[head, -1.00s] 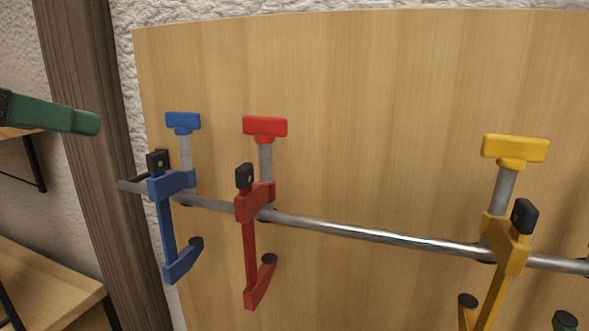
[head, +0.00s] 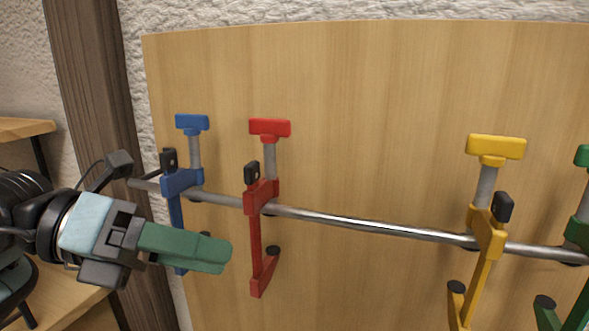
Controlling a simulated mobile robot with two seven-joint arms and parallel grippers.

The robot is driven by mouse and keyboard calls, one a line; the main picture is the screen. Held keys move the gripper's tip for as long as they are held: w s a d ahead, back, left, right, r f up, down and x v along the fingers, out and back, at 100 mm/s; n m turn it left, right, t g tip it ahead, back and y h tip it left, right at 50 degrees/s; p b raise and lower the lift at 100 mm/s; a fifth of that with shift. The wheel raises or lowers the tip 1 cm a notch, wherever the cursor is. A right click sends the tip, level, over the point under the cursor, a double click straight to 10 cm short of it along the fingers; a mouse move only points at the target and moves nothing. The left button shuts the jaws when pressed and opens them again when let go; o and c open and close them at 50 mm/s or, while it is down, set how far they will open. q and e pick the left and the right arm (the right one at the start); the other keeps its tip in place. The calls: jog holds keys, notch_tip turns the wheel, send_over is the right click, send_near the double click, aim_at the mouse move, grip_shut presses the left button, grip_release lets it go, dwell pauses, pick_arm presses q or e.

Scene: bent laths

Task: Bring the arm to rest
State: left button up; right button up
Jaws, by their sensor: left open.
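My left gripper (head: 214,251) comes in from the left with green fingers pointing right. It is open, seen nearly edge-on, and nothing shows between the fingers. It covers the lower part of the blue clamp (head: 183,181) in the picture; I cannot tell how far in front of the clamp it is. The wrist (head: 95,225) shows behind the fingers. My right gripper is not in view.
A metal rail (head: 350,222) crosses a wooden board (head: 380,100). On it hang the blue clamp, a red clamp (head: 262,195), a yellow clamp (head: 487,232) and a green clamp (head: 580,233). A dark post (head: 85,90) and wooden shelves (head: 25,128) stand left.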

pick_arm(q)
jog(key=w+a+f+n+t+y+p, duration=0.1)
jog(key=w+a+f+n+t+y, duration=0.15)
jog(key=f+n+t, duration=0.55)
jog(key=w+a+f+n+t+y, duration=0.1)
jog(key=a+f+n+t, duration=0.25)
jog(key=f+n, duration=0.9)
jog(key=w+a+f+n+t+y+p, duration=0.1)
jog(key=w+a+f+n+t+y, duration=0.1)
jog(key=f+n+t, duration=0.8)
jog(key=s+a+f+n+g+y, duration=0.1)
jog(key=s+f+n+g+y, duration=0.25)
jog(key=f, duration=0.25)
jog(key=s+a+f+n+g+y, duration=0.1)
jog(key=s+f+n+g+y, duration=0.1)
jog(key=s+f+n+g, duration=0.3)
jog(key=s+f+n+g+y, duration=0.1)
jog(key=s+f+g, duration=0.4)
jog(key=s+f, duration=0.9)
jog(key=shift+s+a+f+n+g+y, duration=0.2)
jog(key=shift+s+a+n+g+y, duration=0.15)
jog(key=shift+s+n, duration=0.65)
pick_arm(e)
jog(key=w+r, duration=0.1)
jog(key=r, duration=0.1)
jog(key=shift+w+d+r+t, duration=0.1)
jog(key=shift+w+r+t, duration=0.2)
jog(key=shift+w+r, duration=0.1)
